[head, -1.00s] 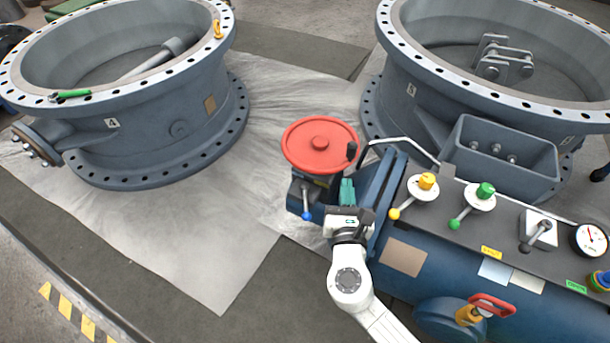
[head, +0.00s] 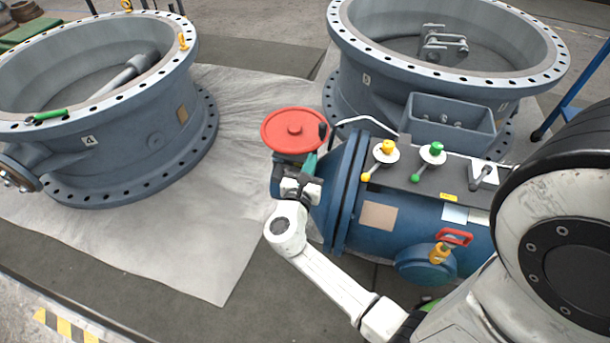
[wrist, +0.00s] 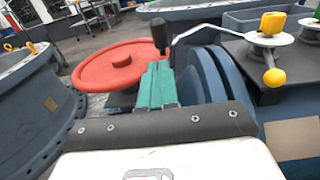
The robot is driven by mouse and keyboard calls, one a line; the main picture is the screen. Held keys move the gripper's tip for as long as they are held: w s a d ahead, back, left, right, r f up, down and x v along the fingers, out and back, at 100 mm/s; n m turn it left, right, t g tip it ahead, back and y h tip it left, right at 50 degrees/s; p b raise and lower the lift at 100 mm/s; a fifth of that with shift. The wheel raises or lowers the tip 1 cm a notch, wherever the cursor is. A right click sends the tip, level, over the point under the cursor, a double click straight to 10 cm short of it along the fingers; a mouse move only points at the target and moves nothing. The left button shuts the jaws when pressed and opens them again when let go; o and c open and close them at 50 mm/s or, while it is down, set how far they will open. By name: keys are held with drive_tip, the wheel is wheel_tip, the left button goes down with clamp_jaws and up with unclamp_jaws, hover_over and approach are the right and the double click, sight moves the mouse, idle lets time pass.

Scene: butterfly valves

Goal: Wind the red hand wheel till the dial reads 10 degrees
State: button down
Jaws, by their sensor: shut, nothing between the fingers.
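The red hand wheel (head: 294,130) lies nearly flat at the left end of the blue actuator body (head: 345,190), with a black knob (head: 323,130) standing at its right rim. In the wrist view the red hand wheel (wrist: 122,66) is ahead and left, and the black knob (wrist: 160,34) rises just beyond the fingertips. My gripper (head: 311,162) has green fingers, which are together and empty. In the wrist view my gripper (wrist: 158,80) points at the wheel's right edge below the knob; I cannot tell whether it touches. The dial is not visible now; my arm covers the right of the head view.
Yellow (head: 389,147) and green (head: 432,150) handled valves sit on the actuator's top. A bent grey rail (head: 365,119) stands right of the wheel. Large grey valve bodies stand at left (head: 130,130) and behind (head: 390,85). The sheeted floor left of the wheel is clear.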

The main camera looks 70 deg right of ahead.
sight(324, 136)
drive_tip(key=d, duration=0.5)
drive_tip(key=d+b, duration=0.1)
drive_tip(key=d, duration=0.1)
drive_tip(key=shift+w+d, duration=0.3)
drive_tip(key=shift+d, duration=0.05)
drive_tip(key=shift+s+d, duration=0.35)
drive_tip(key=shift+d, duration=0.3)
drive_tip(key=shift+a, duration=0.1)
